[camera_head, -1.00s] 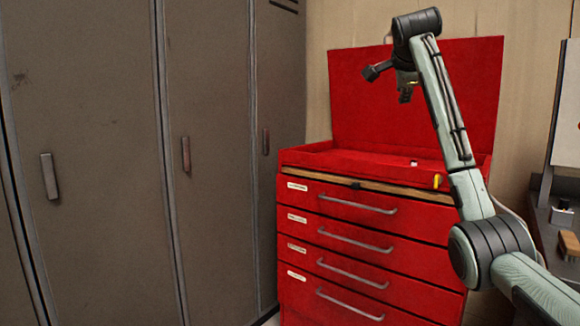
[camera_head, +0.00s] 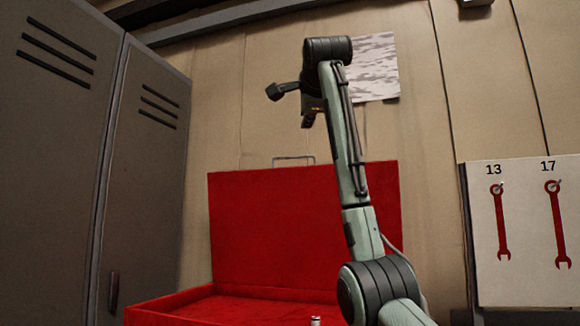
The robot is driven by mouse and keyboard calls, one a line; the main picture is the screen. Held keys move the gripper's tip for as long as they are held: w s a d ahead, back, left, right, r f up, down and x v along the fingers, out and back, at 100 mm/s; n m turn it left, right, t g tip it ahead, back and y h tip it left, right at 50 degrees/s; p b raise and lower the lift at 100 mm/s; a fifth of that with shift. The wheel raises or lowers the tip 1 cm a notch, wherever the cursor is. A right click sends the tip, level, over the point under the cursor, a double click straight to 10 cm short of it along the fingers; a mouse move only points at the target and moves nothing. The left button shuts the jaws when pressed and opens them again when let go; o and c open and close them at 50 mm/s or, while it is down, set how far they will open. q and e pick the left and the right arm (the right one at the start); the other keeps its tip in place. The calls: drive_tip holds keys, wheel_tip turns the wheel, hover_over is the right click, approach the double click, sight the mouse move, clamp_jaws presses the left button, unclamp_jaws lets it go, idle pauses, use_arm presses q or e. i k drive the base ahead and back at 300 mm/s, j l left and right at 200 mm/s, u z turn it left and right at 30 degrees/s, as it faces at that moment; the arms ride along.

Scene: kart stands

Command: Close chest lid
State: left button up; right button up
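The red chest lid (camera_head: 275,225) stands raised, upright against the back wall, with a thin grey handle (camera_head: 293,158) on its top edge. The red chest body (camera_head: 165,305) shows at the bottom of the view, its top open; its front and drawers are out of view. My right arm rises in front of the lid and covers part of its right side. My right gripper (camera_head: 311,114) appears above the lid's top edge, pointing down, apart from the lid in the picture. Its fingers are small and dark, so their opening is unclear. My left gripper is out of view.
Grey lockers (camera_head: 60,150) stand close on the left. A white board (camera_head: 525,235) with red wrench shapes marked 13 and 17 is on the right. A small pale object (camera_head: 315,321) shows at the chest's bottom edge. A patterned sheet (camera_head: 376,67) hangs on the wall.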

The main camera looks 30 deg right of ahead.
sight(281, 227)
drive_tip(key=i+l, duration=0.35)
drive_tip(key=i, duration=0.15)
drive_tip(key=i+l, duration=0.4)
drive_tip(key=i, duration=0.05)
